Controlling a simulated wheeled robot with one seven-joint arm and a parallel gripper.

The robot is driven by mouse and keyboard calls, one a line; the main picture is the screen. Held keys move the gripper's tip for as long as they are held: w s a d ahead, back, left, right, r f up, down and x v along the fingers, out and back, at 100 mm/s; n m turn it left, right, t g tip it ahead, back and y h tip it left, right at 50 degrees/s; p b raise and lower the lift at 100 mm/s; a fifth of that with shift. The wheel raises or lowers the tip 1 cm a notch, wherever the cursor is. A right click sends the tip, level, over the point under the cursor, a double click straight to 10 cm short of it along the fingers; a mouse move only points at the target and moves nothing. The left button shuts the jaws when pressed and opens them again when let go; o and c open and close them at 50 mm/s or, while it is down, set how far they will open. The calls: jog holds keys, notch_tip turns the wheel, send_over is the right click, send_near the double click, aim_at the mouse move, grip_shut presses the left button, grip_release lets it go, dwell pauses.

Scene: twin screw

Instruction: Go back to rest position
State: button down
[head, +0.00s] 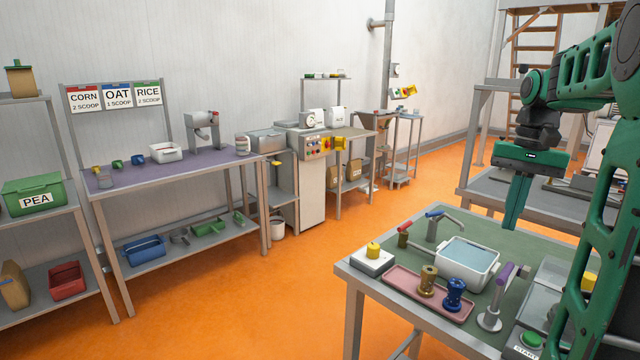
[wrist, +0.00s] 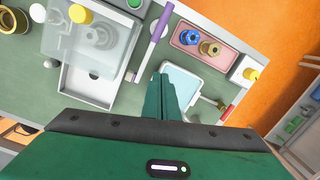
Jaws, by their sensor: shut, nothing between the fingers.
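My gripper (head: 514,212) is green and hangs pointing down above the right part of the green-topped table (head: 353,265). Its fingers are together with nothing between them. In the wrist view the shut fingers (wrist: 160,90) show over the edge of a white basin (wrist: 197,95) of pale blue liquid, well above it. In the head view the basin (head: 467,264) stands left of my gripper. A pink tray (head: 402,286) in front of it holds a brass screw-like part (head: 428,281) and a blue one (head: 454,295), both upright.
A lever with a purple handle (head: 503,278) stands right of the tray. A white box with a yellow knob (head: 373,259) is at the table's left corner. A clear-covered machine (wrist: 90,50) sits at the other side. Orange floor (head: 250,310) is free left of the table.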

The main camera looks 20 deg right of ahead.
jog(key=a+f+n+t+h, duration=0.15)
jog(key=a+f+n, duration=0.4)
jog(key=a, duration=0.75)
jog(key=a+f+n+t+y, duration=0.1)
jog(key=a+f+n+t, duration=0.25)
jog(key=a+f, duration=0.65)
jog(key=s+d+m+g, duration=0.1)
jog(key=s+d+m, duration=0.1)
jog(key=s, duration=0.3)
jog(key=s+d+m+g, duration=0.2)
jog(key=s+d, duration=0.1)
jog(key=s, duration=0.3)
jog(key=s+d+r+m+g, duration=0.1)
jog(key=s+d+m, duration=0.1)
jog(key=s, duration=0.4)
jog(key=shift+d+g, duration=0.4)
jog(key=shift+d, duration=0.45)
jog(key=shift+w+f+h, duration=0.2)
jog(key=shift+w+h, duration=0.05)
jog(key=shift+w, duration=0.4)
